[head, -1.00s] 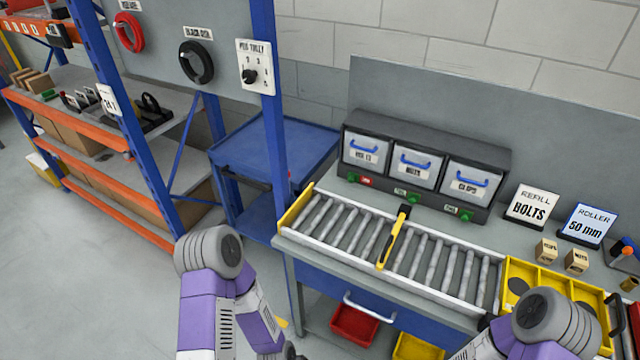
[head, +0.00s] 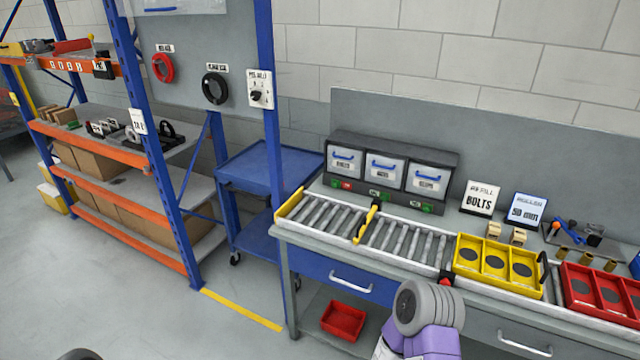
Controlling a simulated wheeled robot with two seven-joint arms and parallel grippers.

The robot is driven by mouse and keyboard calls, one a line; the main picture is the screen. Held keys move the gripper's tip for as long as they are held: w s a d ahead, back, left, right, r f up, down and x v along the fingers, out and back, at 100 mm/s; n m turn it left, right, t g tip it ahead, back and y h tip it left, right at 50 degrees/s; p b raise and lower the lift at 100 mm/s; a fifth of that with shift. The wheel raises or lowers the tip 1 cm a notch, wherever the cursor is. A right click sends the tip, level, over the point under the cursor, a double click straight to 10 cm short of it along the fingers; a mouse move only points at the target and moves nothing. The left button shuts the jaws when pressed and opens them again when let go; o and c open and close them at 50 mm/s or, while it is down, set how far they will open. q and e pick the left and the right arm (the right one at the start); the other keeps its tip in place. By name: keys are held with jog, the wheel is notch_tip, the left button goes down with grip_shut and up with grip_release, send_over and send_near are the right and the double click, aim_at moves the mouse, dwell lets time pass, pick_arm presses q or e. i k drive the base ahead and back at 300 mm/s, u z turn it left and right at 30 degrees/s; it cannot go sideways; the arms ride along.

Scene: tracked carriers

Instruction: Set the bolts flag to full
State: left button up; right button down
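A dark bin unit (head: 395,152) stands at the back of the bench with three pale, blue-handled bins side by side. The left bin (head: 343,160) has a small, blurred label that seems to read bolts. A red flag (head: 345,185) shows on the ledge below it. Green flags show below the middle bin (head: 376,194) and the right bin (head: 427,208). A card (head: 480,198) to the right reads refill bolts. One of my purple arms rises at the bottom, well in front of the bins. Neither gripper shows.
A roller track (head: 400,245) with a yellow bar (head: 367,223) across it runs in front of the bins. A yellow tray (head: 497,284) and a red tray (head: 567,296) sit to the right. A blue cart (head: 265,165) and shelf rack stand left.

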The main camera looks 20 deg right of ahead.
aim_at(335, 183)
jog(key=u, duration=0.5)
jog(key=i, duration=0.55)
jog(key=u, duration=0.55)
jog(key=i, duration=0.9)
jog(key=z, duration=0.85)
jog(key=i, duration=0.55)
jog(key=z, duration=0.65)
